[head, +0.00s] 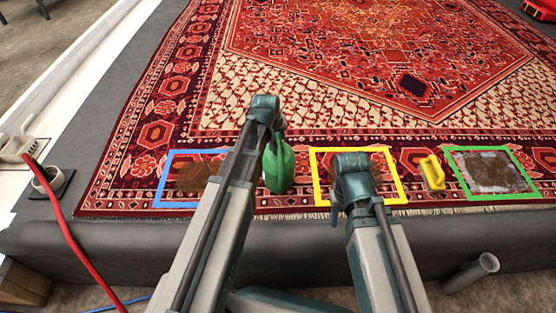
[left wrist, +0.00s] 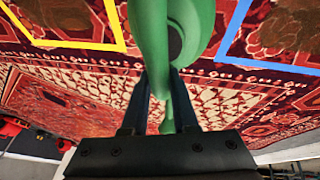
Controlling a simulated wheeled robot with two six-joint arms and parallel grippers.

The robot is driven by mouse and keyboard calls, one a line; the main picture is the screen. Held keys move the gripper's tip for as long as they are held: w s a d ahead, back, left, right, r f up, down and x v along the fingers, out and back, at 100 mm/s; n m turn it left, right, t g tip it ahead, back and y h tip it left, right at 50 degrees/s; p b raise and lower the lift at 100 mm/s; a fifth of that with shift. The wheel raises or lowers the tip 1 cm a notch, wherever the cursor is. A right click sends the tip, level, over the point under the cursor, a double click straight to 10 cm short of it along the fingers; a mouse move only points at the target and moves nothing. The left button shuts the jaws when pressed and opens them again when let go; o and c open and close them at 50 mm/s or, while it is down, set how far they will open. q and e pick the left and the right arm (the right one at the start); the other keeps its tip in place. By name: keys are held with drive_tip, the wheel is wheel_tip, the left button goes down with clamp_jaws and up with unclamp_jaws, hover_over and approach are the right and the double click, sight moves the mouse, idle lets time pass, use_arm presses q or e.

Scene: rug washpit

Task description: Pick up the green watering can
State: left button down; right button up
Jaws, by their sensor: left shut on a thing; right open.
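The green watering can (head: 279,168) is in the head view, just right of my left arm's end, between the blue and yellow frames. In the left wrist view the green can (left wrist: 152,40) fills the top middle, and a green part of it runs down between the fingers. My left gripper (left wrist: 162,82) is shut on the can. In the head view my left wrist hides part of the can, and I cannot tell whether it is off the rug. My right gripper (head: 345,210) is open over the yellow frame, with its fingers mostly hidden by my arm.
The patterned red rug (head: 330,105) lies on a grey platform. A blue frame (head: 158,180), a yellow frame (head: 317,175) and a green frame (head: 462,178) lie along its near edge. A yellow brush-like object (head: 433,173) is between the yellow and green frames. A red hose (head: 62,225) runs at the left.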

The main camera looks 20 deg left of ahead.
use_arm(q)
drive_tip(key=shift+r, duration=0.15)
wheel_tip(320, 180, up, 10)
drive_tip(key=p, duration=1)
drive_tip(key=c, duration=1.2)
unclamp_jaws()
clamp_jaws()
